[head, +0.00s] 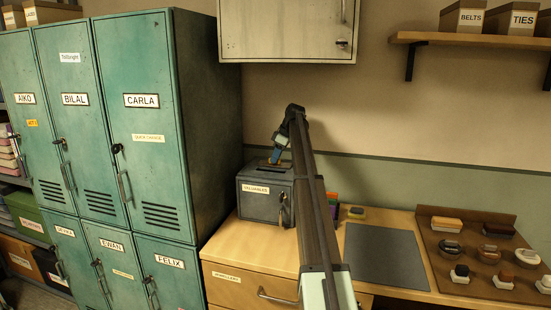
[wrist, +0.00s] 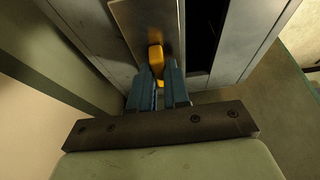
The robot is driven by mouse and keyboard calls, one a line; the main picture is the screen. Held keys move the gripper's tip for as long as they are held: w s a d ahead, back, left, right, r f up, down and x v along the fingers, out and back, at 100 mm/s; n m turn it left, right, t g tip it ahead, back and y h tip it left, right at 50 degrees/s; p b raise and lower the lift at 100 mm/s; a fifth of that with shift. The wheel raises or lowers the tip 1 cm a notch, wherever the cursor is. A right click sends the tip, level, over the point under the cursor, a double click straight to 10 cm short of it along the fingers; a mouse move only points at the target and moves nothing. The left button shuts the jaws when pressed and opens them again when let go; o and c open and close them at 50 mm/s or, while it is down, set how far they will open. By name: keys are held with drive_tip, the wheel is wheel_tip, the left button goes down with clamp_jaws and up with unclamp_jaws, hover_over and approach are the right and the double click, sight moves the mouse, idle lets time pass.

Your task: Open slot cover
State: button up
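The grey metal box labelled VALUABLES (head: 258,207) stands on the wooden counter beside the lockers. My gripper (head: 277,158) reaches down to its top. In the wrist view, the slot cover (wrist: 138,18) is a bare metal plate with a yellow knob (wrist: 155,57). A dark slot opening (wrist: 205,42) shows to the right of the plate. The blue fingers of my gripper (wrist: 158,78) stand on either side of the knob and appear closed on it. The cover is mostly hidden by my arm and gripper in the head view.
Green lockers (head: 150,120) stand close on the left. A pale wall cabinet (head: 288,30) hangs above the box. A grey mat (head: 385,256) and a brown board (head: 470,225) with brushes and other small items lie on the right of the counter.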

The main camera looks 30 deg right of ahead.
drive_tip(key=o, duration=0.4)
drive_tip(key=v, duration=1.4)
drive_tip(key=shift+f, duration=0.1)
